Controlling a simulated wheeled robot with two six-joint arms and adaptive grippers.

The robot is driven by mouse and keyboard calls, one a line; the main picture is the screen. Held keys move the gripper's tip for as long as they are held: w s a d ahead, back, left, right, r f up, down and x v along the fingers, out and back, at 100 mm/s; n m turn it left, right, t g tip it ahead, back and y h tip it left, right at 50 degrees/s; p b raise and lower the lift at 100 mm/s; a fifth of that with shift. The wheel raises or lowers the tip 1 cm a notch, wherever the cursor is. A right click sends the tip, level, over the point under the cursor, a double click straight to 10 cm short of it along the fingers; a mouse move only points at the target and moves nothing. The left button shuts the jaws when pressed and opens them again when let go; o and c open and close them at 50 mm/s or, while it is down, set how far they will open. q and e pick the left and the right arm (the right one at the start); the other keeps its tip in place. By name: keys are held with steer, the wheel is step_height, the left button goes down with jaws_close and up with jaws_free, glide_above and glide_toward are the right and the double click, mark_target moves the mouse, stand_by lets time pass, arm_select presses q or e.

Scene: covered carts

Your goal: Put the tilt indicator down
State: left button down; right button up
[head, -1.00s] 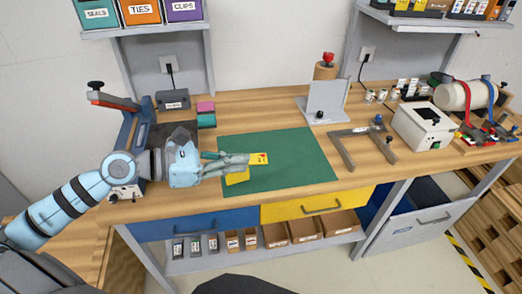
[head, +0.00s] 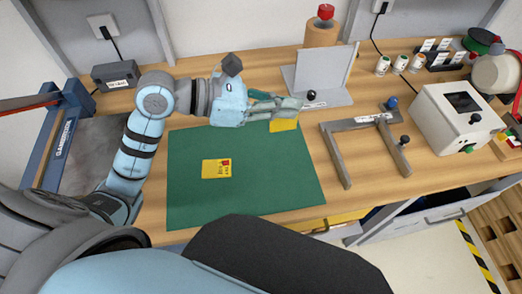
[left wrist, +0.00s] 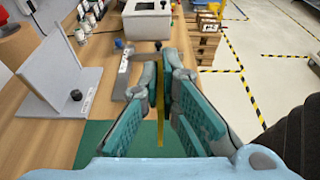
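My left gripper (head: 290,105) is shut on a thin yellow piece, which I take to be the tilt indicator (head: 283,125). The piece hangs below the fingers over the far right edge of the green mat (head: 250,195); whether it touches the surface I cannot tell. In the left wrist view the yellow piece (left wrist: 160,105) shows edge-on as a narrow strip between the two fingers (left wrist: 166,95). A similar yellow card (head: 216,168) with a red mark lies flat on the left half of the mat. My right gripper is not in view.
A grey angled stand (head: 322,75) with a black knob is just behind the gripper. A grey square-cornered frame (head: 335,155) lies right of the mat, before a white device (head: 455,115). The front and right of the mat are clear.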

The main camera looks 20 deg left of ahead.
arm_select(q)
steer(key=f+b, duration=0.1)
steer(key=f, duration=0.5)
steer(key=f+b, duration=0.1)
steer(key=f, duration=1.1)
steer(key=shift+w+f+b, duration=0.1)
steer(key=shift+w+b, duration=0.25)
steer(key=shift+b, duration=0.05)
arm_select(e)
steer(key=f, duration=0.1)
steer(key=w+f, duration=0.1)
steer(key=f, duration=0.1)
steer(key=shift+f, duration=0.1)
arm_select(q)
steer(key=shift+s+f, duration=0.1)
steer(key=shift+f, duration=0.05)
steer(key=c, duration=1.8)
jaws_free()
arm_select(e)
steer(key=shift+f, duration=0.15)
